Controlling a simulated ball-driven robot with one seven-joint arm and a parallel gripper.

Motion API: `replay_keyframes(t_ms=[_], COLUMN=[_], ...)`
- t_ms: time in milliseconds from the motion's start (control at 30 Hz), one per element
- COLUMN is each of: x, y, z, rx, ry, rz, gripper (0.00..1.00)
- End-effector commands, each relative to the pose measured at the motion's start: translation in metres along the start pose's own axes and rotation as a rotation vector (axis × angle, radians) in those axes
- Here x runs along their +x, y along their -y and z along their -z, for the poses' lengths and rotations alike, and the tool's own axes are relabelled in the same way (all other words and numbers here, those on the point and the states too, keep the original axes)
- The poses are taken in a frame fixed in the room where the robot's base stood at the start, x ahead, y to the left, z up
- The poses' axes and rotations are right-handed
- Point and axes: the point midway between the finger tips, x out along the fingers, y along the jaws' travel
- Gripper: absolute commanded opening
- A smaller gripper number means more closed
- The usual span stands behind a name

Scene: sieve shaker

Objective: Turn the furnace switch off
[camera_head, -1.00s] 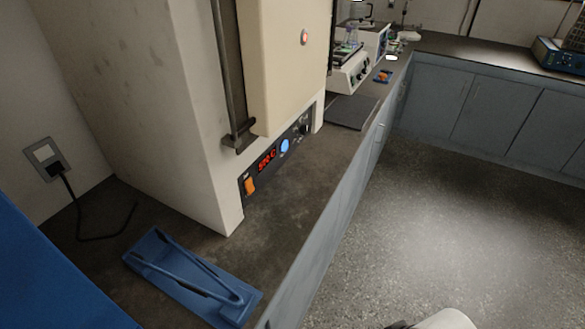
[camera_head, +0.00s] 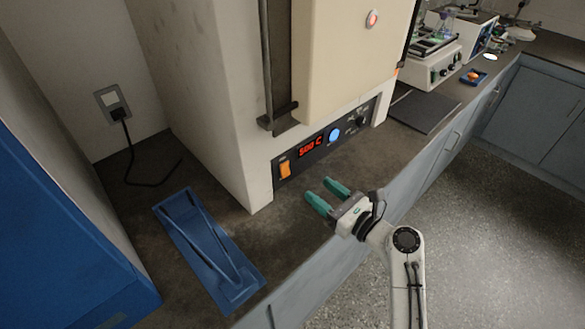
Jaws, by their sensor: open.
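The furnace (camera_head: 190,90) is a tall cream box standing on the dark counter. Its black control panel (camera_head: 318,162) runs along the lower front and has a lit red display (camera_head: 310,146) that seems to read 500 C. The orange furnace switch (camera_head: 285,169) is at the panel's left end; its rocker position is too small to tell. A round blue button (camera_head: 334,136) and a black knob (camera_head: 361,122) are to its right. My gripper (camera_head: 322,192), with teal fingers, is open and empty above the counter, in front of the panel and to the right of the switch, apart from it.
A blue tray with tongs (camera_head: 212,252) lies on the counter at left. A blue cabinet (camera_head: 55,230) stands at far left. A dark mat (camera_head: 424,109) and a white hotplate device (camera_head: 432,68) are at right. The counter before the panel is clear.

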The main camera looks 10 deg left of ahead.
Motion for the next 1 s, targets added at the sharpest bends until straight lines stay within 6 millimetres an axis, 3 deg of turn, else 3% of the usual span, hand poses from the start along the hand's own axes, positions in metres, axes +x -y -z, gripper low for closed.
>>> replay_keyframes(t_ms=[167, 600, 800, 1000], x=[0.019, 0.092, 0.107, 0.108], y=[0.0, 0.0, 0.0, 0.0], z=[-0.002, -0.001, -0.001, -0.001], rx=[0.022, 0.017, 0.016, 0.016], ry=[0.009, 0.007, 0.005, 0.005], rz=[0.0, -0.001, 0.0, 0.0], gripper=[0.53, 0.53, 0.53, 0.53])
